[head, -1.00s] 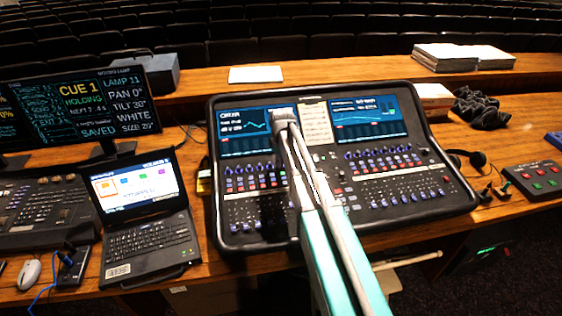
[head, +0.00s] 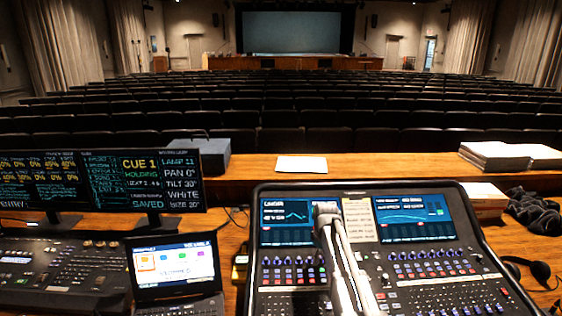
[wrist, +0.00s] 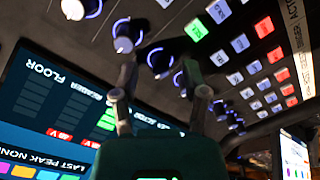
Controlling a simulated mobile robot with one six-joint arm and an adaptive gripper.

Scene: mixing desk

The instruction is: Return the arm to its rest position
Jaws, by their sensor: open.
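My arm (head: 345,262) reaches forward from the bottom of the head view over the mixing desk (head: 480,265). Its far end is in front of the desk's upper part, between the two screens. My gripper's fingers cannot be made out in the head view. Beyond the fingers are the desk's knobs, lit buttons and a screen (wrist: 45,105). I cannot tell whether the fingertips touch the panel.
Left of the desk stand a laptop (head: 175,268), monitors (head: 100,182) and a lighting console (head: 60,268). Behind it lie a white paper (head: 301,164) and stacked books (head: 495,155). Headphones (head: 540,270) and dark cloth (head: 537,213) are at right. Seat rows face a distant stage screen (head: 293,32).

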